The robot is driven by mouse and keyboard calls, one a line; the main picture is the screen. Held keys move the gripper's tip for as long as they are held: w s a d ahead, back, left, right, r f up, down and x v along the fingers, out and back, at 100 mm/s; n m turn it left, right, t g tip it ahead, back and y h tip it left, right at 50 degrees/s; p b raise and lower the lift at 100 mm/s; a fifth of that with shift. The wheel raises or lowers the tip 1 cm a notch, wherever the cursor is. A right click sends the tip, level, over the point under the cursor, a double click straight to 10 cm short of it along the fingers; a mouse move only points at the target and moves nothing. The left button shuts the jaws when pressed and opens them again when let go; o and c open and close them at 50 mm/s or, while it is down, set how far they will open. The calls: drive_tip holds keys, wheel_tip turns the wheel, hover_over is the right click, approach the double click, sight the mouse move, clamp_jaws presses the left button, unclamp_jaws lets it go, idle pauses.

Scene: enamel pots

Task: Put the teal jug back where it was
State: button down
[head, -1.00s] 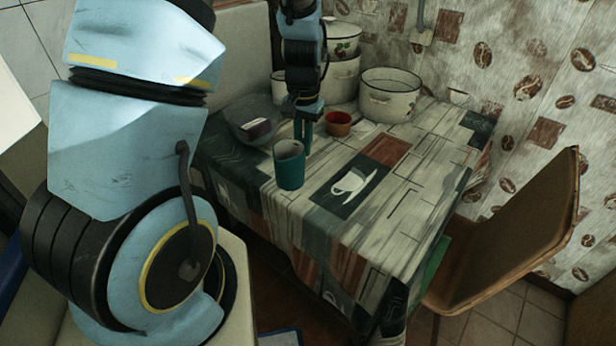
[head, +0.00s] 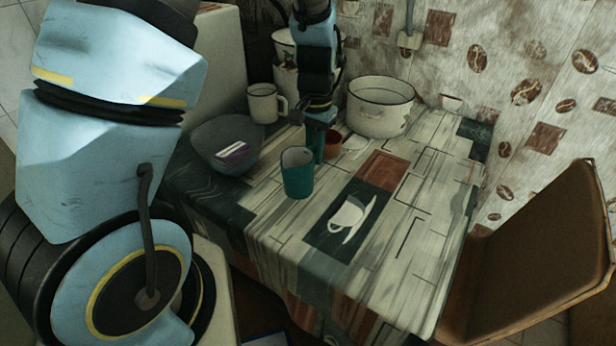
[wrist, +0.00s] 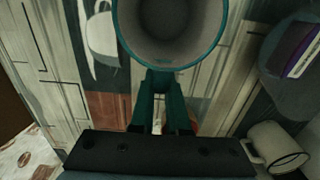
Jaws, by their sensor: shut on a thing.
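The teal jug (head: 297,176) is upright at the left front part of the table in the head view, left of the printed cup picture. In the wrist view its open, empty mouth (wrist: 168,38) fills the top middle. My gripper (head: 318,140) is on the jug's far right side, pointing down. In the wrist view my gripper (wrist: 160,88) is shut on the jug's handle side; the fingers hide most of the handle. I cannot tell whether the jug's base touches the cloth.
A grey bowl (head: 212,162) with a purple-white packet stands left of the jug. A white mug (head: 263,104), a red-brown cup (head: 333,146) and a large white pot (head: 379,118) stand behind. The table's (head: 412,230) right side is clear. A chair (head: 545,265) stands at the right.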

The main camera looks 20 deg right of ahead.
drive_tip(key=shift+f+p, duration=0.45)
drive_tip(key=shift+f, duration=2.6)
drive_tip(key=shift+f, duration=0.2)
drive_tip(key=c, duration=0.9)
unclamp_jaws()
drive_tip(key=shift+r, duration=0.1)
wheel_tip(320, 180, up, 12)
drive_tip(key=shift+r+b, duration=0.15)
drive_tip(key=shift+b, duration=1.05)
drive_tip(key=s+a+r+n, duration=0.1)
drive_tip(key=a+n, duration=0.2)
drive_tip(key=a, duration=0.5)
drive_tip(key=a+r+n+t, duration=0.1)
drive_tip(key=a+n, duration=0.2)
drive_tip(key=a, duration=0.6)
drive_tip(key=s+a+r+n, duration=0.1)
drive_tip(key=a+n, duration=0.2)
drive_tip(key=a, duration=0.6)
drive_tip(key=shift+s+a+r+t, duration=0.2)
drive_tip(key=shift+s+r+t, duration=0.1)
drive_tip(key=shift+s+r, duration=0.05)
